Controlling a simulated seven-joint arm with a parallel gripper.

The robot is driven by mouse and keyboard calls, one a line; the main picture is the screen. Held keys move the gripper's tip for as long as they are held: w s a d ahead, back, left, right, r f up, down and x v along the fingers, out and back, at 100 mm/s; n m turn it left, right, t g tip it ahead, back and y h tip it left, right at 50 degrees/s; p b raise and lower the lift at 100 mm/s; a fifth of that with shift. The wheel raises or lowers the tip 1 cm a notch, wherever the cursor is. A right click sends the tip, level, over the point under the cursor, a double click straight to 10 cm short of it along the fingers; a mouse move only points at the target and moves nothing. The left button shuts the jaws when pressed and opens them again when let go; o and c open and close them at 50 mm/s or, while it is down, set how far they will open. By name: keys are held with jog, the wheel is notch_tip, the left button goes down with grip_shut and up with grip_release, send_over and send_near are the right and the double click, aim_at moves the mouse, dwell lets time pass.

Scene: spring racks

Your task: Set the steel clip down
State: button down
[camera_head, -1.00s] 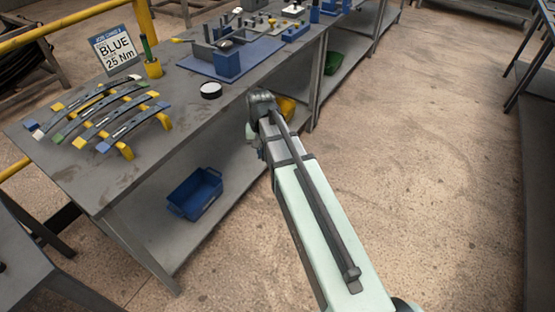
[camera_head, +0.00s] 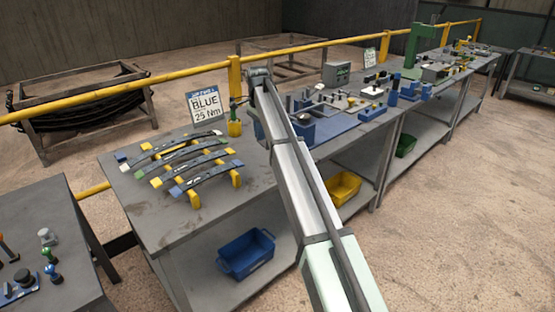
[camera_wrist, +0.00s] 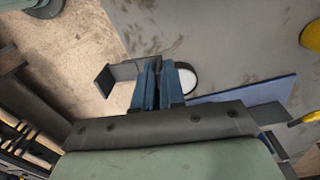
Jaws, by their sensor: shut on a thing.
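The steel clip (camera_wrist: 126,71) is a grey angled piece in the wrist view, at the left side of my blue fingers. My gripper (camera_wrist: 156,72) is shut on it, above the bench near its edge. I cannot tell whether the clip touches the bench top. A white disc with a black rim (camera_wrist: 188,78) lies just right of the fingers in the wrist view. In the head view my own arm reaches over the bench (camera_head: 170,232) and hides the fingers, clip and disc.
Leaf springs (camera_head: 185,160) rest on yellow supports at the bench's left end. The blue mat (camera_head: 335,125) with fixtures lies to the right. A BLUE 25 Nm sign (camera_head: 205,105) and a yellow cup (camera_head: 235,128) stand at the back. Blue (camera_head: 246,255) and yellow (camera_head: 343,187) bins sit below.

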jog(key=a+r, duration=0.3)
jog(key=a, duration=1.3)
jog(key=s+a+f+n, duration=0.3)
jog(key=s+a, duration=0.3)
jog(key=a, duration=0.3)
jog(key=s+a+f+n, duration=0.25)
jog(key=s+a, duration=0.25)
jog(key=a, duration=0.5)
jog(key=s+a+f+n, duration=0.2)
jog(key=s+a+n, duration=0.3)
jog(key=a, duration=0.4)
jog(key=s+a+f+n, duration=0.2)
jog(key=s+a, duration=0.7)
jog(key=s, duration=0.6)
jog(key=s+a+f+n, duration=0.3)
jog(key=s+a, duration=0.7)
jog(key=s, duration=0.5)
jog(key=s+a+f+n, duration=0.2)
jog(key=s+a+n, duration=0.2)
jog(key=s+a, duration=0.5)
jog(key=s, duration=0.6)
jog(key=shift+s+a+f+t, duration=0.2)
jog(key=shift+s+f+t, duration=0.1)
jog(key=shift+s+f, duration=0.1)
